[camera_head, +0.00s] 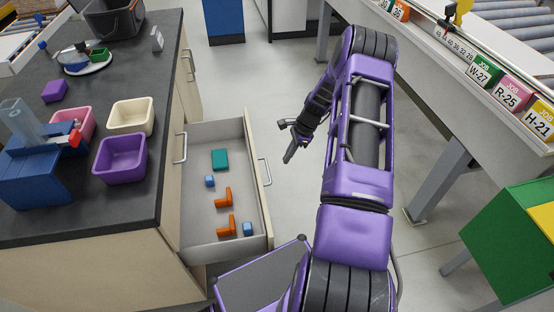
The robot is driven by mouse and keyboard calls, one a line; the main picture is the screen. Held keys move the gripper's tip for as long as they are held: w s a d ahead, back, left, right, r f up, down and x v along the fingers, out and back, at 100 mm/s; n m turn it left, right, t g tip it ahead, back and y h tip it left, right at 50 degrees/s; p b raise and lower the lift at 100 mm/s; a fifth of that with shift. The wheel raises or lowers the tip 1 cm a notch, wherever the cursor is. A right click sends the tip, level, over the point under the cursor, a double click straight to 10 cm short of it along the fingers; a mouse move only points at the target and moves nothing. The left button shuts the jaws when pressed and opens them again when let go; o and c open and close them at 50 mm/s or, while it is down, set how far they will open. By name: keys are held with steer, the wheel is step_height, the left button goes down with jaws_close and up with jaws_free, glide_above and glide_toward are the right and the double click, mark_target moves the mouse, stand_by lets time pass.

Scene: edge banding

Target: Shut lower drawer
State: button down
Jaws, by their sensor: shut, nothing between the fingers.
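The drawer (204,233) is pulled open from the cabinet (147,274) at the left. Its front panel (256,165) has a metal handle (265,172) on the outer side. Inside lie a teal block (220,160), two small blue blocks (210,182) and two orange angled pieces (225,197). A closed drawer front with a handle shows above it, nearer the worktop. My gripper (289,157) is shut and empty. It hangs to the right of the drawer front, apart from the handle and near its far end.
The dark worktop (90,219) holds a purple bin (121,160), a cream bin (131,116), a pink bin (67,120) and a blue fixture (32,180). A conveyor table with job cards (484,72) stands at right. Grey floor (262,88) is clear beyond the drawer.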

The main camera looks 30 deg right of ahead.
steer(key=w+a+f+b, duration=0.1)
steer(key=w+a+f, duration=0.1)
steer(key=a+f, duration=0.5)
steer(key=shift+f, duration=0.5)
